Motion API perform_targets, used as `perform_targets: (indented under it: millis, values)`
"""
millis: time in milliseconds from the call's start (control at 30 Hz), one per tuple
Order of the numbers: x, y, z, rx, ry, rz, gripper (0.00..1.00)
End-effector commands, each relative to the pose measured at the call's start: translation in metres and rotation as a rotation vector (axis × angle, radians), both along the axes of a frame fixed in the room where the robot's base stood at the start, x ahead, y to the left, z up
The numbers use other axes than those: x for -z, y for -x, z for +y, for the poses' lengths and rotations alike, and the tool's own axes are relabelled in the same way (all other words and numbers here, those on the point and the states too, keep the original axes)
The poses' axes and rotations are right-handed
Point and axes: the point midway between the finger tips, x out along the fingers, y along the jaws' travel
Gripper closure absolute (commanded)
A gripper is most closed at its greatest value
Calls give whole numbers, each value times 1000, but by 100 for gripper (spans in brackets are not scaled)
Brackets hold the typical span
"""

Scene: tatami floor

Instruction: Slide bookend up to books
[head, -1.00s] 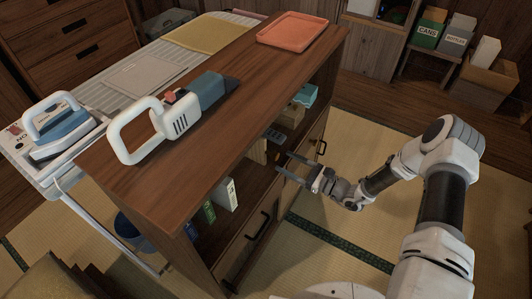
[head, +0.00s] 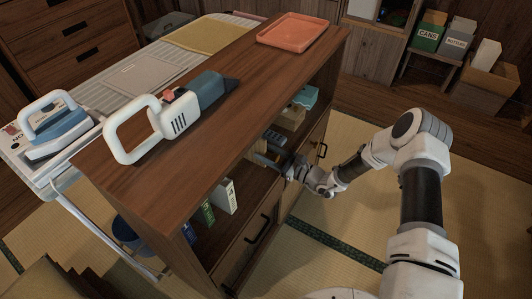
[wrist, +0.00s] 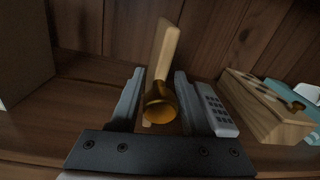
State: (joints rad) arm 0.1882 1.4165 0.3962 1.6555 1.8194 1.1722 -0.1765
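The bookend (wrist: 165,45) is an upright pale wooden piece with a rounded brass-coloured knob (wrist: 160,103) facing the wrist camera. In the head view my gripper and the cabinet top mostly hide it. My gripper (wrist: 159,74) is open, with one finger on each side of the knob; the right finger is closer to it. In the head view my gripper (head: 268,154) reaches into the open shelf from the right. The books stand on the same shelf to the left: a white-and-green one (head: 223,196), a green one (head: 207,213) and a blue one (head: 189,233).
A grey keypad device (wrist: 217,110) lies close to the right finger. A wooden box (wrist: 262,106) and a teal item (head: 306,96) sit further right. The cabinet top (head: 225,120) overhangs the shelf. Bare shelf lies between gripper and books.

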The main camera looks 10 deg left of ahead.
Motion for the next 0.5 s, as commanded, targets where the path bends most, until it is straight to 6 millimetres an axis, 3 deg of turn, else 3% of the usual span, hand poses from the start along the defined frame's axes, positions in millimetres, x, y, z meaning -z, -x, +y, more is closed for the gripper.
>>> perform_targets:
  millis: [33, 233, 500]
  values:
    - [0, 0, 0, 0, 0, 0, 64]
    - [0, 0, 0, 0, 0, 0, 100]
    - [0, 0, 0, 0, 0, 0, 100]
